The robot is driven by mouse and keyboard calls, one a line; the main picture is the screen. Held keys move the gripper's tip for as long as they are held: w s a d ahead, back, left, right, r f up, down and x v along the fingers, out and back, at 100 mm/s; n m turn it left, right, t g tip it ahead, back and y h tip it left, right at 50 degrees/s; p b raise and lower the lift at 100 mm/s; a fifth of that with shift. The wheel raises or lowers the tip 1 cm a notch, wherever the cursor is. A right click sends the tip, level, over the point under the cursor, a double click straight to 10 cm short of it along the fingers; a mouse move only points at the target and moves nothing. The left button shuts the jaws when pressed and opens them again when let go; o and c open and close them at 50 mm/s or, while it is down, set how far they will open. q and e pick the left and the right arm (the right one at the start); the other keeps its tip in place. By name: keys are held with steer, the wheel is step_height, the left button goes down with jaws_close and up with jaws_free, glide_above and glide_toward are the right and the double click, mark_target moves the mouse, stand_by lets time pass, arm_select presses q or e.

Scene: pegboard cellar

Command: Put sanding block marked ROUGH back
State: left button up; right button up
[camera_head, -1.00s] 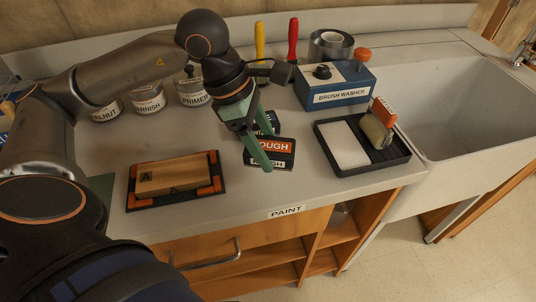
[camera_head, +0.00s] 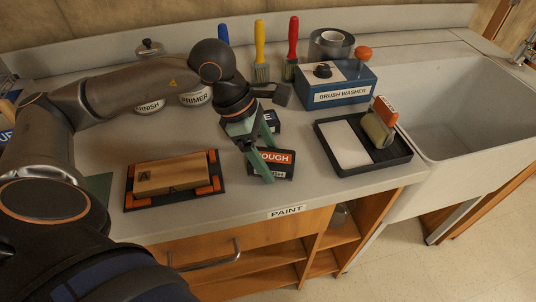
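The sanding block marked ROUGH (camera_head: 282,158) is dark with an orange label on top and a lettered front face. It is at the middle of the bench, near the front edge. My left gripper (camera_head: 268,155) reaches down over it, with its green fingers closed across the block; one finger covers part of the label. I cannot tell whether the block touches the bench. A second dark block (camera_head: 275,128), its label ending in E, stands just behind and is partly hidden by the gripper. My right gripper is not in view.
A framed board (camera_head: 170,175) marked A lies left. A paint tray (camera_head: 382,162) with a roller lies right, before the blue brush washer (camera_head: 340,92). Brushes and tins stand behind. The sink (camera_head: 470,110) is far right. The bench edge labelled PAINT (camera_head: 287,211) is close in front.

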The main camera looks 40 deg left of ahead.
arm_select(q)
steer(key=shift+o, duration=1.2)
steer(key=shift+r, duration=0.1)
steer(key=shift+r+p, duration=0.2)
steer(key=shift+p, duration=0.1)
steer(key=p+v, duration=0.1)
steer(key=v, duration=1.1)
